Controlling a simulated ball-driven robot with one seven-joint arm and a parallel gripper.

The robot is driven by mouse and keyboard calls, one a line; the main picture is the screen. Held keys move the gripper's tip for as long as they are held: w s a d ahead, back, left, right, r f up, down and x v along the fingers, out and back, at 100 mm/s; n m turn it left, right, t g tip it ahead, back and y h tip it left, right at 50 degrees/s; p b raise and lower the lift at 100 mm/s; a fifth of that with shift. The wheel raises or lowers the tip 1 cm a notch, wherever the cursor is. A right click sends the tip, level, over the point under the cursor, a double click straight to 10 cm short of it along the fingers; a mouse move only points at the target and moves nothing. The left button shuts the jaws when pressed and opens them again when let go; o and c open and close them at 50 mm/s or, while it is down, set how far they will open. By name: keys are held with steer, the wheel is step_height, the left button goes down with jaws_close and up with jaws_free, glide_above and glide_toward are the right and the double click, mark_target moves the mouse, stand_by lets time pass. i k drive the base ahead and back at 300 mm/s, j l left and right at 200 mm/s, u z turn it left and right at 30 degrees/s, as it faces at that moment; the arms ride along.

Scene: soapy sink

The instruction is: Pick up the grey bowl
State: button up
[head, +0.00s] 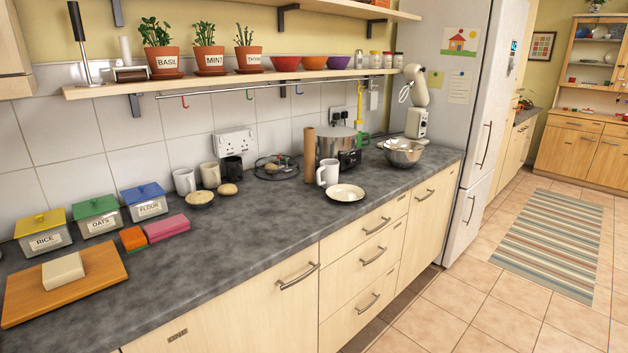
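The one grey bowl I see is a shiny metal bowl (404,156) in the head view, upright on the far right end of the dark worktop. It stands in front of a cream stand mixer (416,116). Something pale shows at its rim, too small to make out. My gripper is not in view, and nothing is touching the bowl.
A shelf (240,84) with plants and coloured bowls hangs above. The fridge (480,110) is at right. The tiled floor (450,300) in front is clear.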

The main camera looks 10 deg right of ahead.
mark_target(399, 154)
steer(key=i+l+z, duration=0.15)
steer(key=i+z, duration=0.25)
steer(key=i, duration=0.25)
steer(key=i+j+z, duration=0.1)
steer(key=i+z, duration=0.35)
steer(key=i, duration=0.15)
